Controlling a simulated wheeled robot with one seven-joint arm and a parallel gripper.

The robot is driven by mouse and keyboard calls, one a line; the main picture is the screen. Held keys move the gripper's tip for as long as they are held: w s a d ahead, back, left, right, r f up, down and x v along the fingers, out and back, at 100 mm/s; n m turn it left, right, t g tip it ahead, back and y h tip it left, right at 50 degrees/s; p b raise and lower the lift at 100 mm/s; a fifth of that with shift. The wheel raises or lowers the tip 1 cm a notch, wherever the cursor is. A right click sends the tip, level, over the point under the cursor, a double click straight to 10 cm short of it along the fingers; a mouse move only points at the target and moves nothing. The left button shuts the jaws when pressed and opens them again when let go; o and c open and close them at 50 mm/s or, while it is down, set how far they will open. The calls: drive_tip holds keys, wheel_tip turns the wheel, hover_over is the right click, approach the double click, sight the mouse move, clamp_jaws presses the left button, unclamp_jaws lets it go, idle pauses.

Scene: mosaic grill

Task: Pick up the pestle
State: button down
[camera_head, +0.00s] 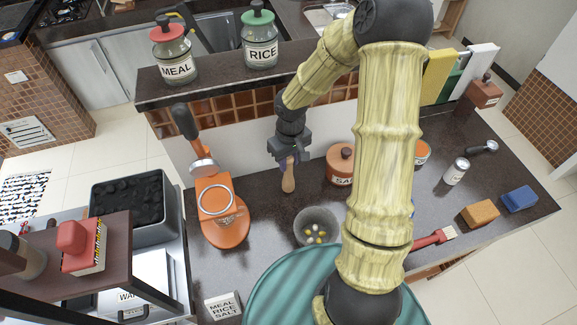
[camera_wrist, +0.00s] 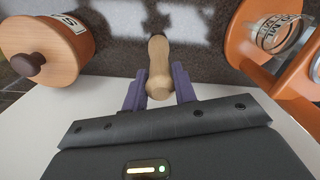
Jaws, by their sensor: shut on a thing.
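The pestle (camera_head: 288,179) is a light wooden piece hanging down from my gripper (camera_head: 287,158) in the head view. In the wrist view the pestle (camera_wrist: 159,68) sits between the two purple fingers of my gripper (camera_wrist: 159,90), which are shut on it. It points away from the wrist, toward the dark counter.
An orange salt pot (camera_head: 340,160) stands right of my gripper. An orange scale (camera_head: 226,230) with a clear cup stands to the left. Jars labelled MEAL (camera_head: 175,58) and RICE (camera_head: 260,40) stand on the raised shelf behind. A green striped round surface (camera_head: 270,300) is in front.

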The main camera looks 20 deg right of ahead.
wheel_tip(320, 180, up, 10)
drive_tip(key=shift+f+b, duration=0.1)
drive_tip(key=shift+b, duration=0.25)
idle(0.5)
